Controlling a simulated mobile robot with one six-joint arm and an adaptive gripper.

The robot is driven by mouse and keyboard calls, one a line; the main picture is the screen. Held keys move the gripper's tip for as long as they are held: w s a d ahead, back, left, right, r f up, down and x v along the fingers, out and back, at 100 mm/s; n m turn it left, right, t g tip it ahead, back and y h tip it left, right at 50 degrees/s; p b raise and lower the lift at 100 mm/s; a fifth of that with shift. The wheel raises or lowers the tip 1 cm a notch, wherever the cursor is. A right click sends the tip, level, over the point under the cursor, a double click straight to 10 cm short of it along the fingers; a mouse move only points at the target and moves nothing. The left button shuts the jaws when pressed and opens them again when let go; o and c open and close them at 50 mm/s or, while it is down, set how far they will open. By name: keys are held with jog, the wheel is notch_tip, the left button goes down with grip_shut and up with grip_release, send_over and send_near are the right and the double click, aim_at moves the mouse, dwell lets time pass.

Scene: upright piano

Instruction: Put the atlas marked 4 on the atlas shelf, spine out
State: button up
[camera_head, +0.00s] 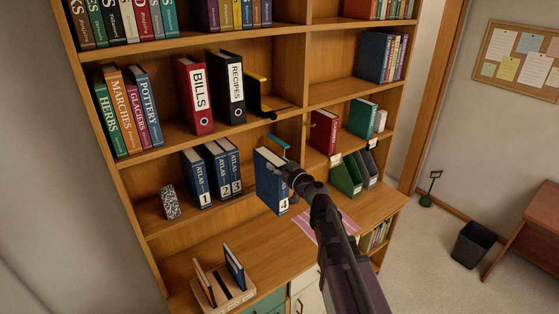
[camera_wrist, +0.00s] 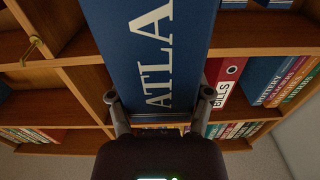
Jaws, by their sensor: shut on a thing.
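The blue atlas marked 4 (camera_head: 270,188) is held in front of the bookcase, upright and slightly tilted, its spine facing out toward my head camera. The atlas shelf (camera_head: 212,215) holds blue atlases 1 (camera_head: 198,178), 2 (camera_head: 217,172) and 3 (camera_head: 233,165), standing spine out left of the held atlas. Whether atlas 4 touches the shelf is unclear.
A speckled block (camera_head: 170,202) stands left of atlas 1. A teal bracket-like thing (camera_head: 278,143) shows behind the held atlas. Red and black binders (camera_head: 196,95) stand on the shelf above. Green and dark file holders (camera_head: 346,178) are at the right. Below, a wooden holder (camera_head: 226,294) carries books.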

jog(key=shift+d, duration=0.2)
dwell(0.4)
jog(key=x, duration=2)
jog(key=shift+f, duration=0.15)
dwell(0.7)
jog(key=shift+f+b, duration=0.7)
jog(key=shift+b, duration=0.15)
dwell(0.7)
jog(key=o, duration=1.3)
jog(key=shift+o, duration=0.2)
jog(key=shift+r, duration=0.25)
jog(key=v, duration=0.6)
jog(key=r+p+v, duration=0.1)
jog(key=v, duration=1.3)
jog(key=shift+r, duration=0.15)
